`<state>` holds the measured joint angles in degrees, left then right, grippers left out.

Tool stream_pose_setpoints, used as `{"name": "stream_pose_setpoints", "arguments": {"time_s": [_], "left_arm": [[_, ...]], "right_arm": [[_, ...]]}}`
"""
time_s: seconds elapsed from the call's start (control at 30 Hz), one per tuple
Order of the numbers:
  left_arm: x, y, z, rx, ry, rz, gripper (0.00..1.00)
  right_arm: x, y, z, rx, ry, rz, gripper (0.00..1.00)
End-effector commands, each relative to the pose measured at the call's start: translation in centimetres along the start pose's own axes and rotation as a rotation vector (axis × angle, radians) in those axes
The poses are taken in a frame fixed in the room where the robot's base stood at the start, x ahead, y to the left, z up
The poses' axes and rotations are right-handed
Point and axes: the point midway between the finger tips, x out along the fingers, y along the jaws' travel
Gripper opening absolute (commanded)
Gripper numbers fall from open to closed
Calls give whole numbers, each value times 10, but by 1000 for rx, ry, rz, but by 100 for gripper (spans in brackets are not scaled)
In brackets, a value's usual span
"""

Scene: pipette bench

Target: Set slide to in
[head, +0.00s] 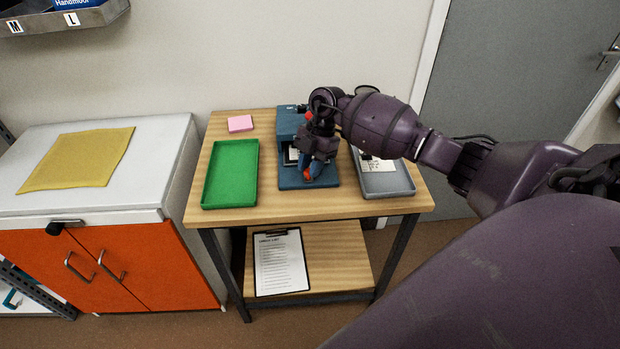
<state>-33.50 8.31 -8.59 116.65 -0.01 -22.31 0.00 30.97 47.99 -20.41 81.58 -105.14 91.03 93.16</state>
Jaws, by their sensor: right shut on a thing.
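A blue bench device (290,122) stands at the back middle of the wooden table, with its blue base reaching toward the front edge. A pale slide (291,155) shows low in the device, partly covered by my right gripper. My right gripper (315,172) is over the front right of the device and points down. Its orange-red fingertips are shut at the slide's front part; the exact contact is hidden by the gripper. How far the slide sits in the device is hard to tell. My left gripper is not in view.
A green tray (209,188) lies left of the device and a grey tray (388,191) right of it, partly under my arm. A pink pad (240,124) lies behind the green tray. A clipboard (281,263) rests on the lower shelf.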

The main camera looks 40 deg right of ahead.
Motion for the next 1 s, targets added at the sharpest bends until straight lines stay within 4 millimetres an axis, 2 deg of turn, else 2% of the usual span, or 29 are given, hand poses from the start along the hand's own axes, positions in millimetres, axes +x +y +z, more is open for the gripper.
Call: {"name": "stream_pose_setpoints", "arguments": {"time_s": [0.1,0.43,0.47,0.6,0.63,1.0], "left_arm": [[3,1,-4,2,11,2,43],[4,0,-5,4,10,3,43],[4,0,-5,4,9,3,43],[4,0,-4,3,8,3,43],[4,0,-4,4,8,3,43],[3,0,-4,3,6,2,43]], "right_arm": [[-1,6,7,2,-2,-2,0],[-3,7,8,1,-1,0,0],[-3,7,8,1,-1,0,28],[-3,7,7,1,-1,0,50],[-3,7,7,1,0,0,52],[-9,8,7,0,-1,1,52]]}}
